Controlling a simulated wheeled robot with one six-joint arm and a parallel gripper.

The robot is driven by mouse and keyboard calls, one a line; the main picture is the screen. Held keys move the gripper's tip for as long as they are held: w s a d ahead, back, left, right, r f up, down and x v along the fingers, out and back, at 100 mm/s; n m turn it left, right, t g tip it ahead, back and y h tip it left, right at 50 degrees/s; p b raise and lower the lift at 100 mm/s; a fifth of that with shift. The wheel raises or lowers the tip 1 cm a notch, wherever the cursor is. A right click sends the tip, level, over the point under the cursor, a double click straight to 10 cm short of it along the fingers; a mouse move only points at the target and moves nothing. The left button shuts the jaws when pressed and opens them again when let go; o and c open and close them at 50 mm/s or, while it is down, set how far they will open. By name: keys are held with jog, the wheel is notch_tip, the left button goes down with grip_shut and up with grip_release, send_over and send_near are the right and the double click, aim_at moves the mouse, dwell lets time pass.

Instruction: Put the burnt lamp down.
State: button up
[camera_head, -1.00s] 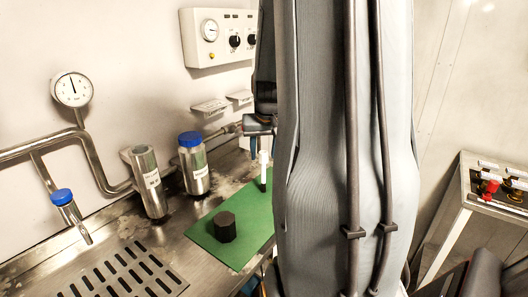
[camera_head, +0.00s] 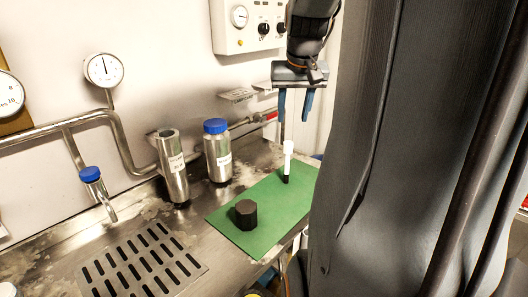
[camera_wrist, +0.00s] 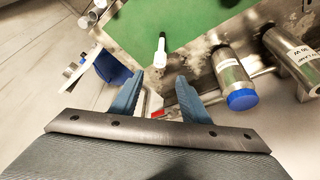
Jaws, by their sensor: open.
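The lamp (camera_head: 288,160), a slim white tube with a black lower end, stands upright on the green mat (camera_head: 270,208) near its far right part. It also shows in the wrist view (camera_wrist: 161,50), on the mat. My gripper (camera_head: 293,118) is open and empty, with its blue fingers above the lamp and apart from it. In the wrist view the lamp lies just beyond the gap between the fingertips (camera_wrist: 159,77). I cannot tell from its surface whether it is burnt.
A black faceted block (camera_head: 246,214) stands on the mat. Left of the mat are a blue-capped metal bottle (camera_head: 218,158) and an open metal cylinder (camera_head: 173,170). A slotted drain (camera_head: 142,262) is at front left. A gauge panel (camera_head: 240,30) hangs on the wall behind.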

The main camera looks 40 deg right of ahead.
jog(key=s+a+f+n, duration=0.2)
jog(key=a+f, duration=0.4)
jog(key=a, duration=0.3)
jog(key=s+a+f+n+g+y, duration=0.1)
jog(key=s+a+f+n, duration=0.1)
jog(key=a+f, duration=0.4)
jog(key=s+a+f+n+g+y, duration=0.1)
jog(key=a+f, duration=0.5)
jog(key=a, duration=0.7)
jog(key=shift+s+a+f+n, duration=0.25)
jog(key=shift+s+n, duration=0.2)
jog(key=shift+n, duration=0.35)
jog(key=shift+s+a+f, duration=0.15)
jog(key=shift+s+a, duration=0.15)
jog(key=shift+c, duration=0.3)
